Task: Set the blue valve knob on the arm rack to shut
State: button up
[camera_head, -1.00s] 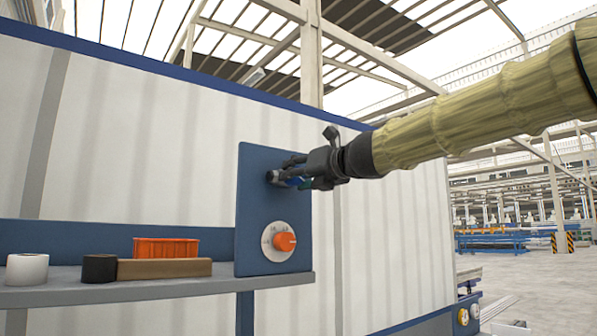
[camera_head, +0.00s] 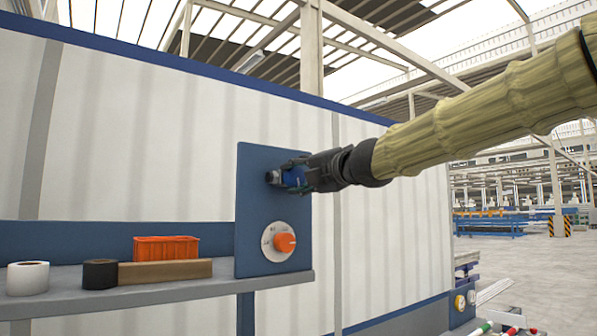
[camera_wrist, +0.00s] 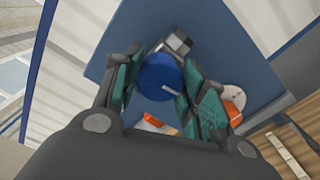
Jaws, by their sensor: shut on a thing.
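The blue valve knob (camera_wrist: 157,78) sits on a grey metal fitting (camera_wrist: 178,43) on the blue panel (camera_head: 255,215). In the head view the knob (camera_head: 293,177) is partly hidden by my gripper (camera_head: 300,176). My gripper comes in from the right and is shut on the knob, with its green-padded fingers (camera_wrist: 160,92) on either side of it.
An orange dial (camera_head: 285,242) on a white scale plate is below the knob. A shelf (camera_head: 220,285) at left holds an orange bin (camera_head: 166,248), a brown block (camera_head: 165,268), a black roll (camera_head: 100,273) and a white roll (camera_head: 27,278). Open floor lies at right.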

jog(key=shift+m, duration=0.6)
jog(key=shift+p, duration=0.3)
jog(key=o, duration=1)
jog(key=shift+d, duration=0.1)
jog(key=shift+r, duration=0.1)
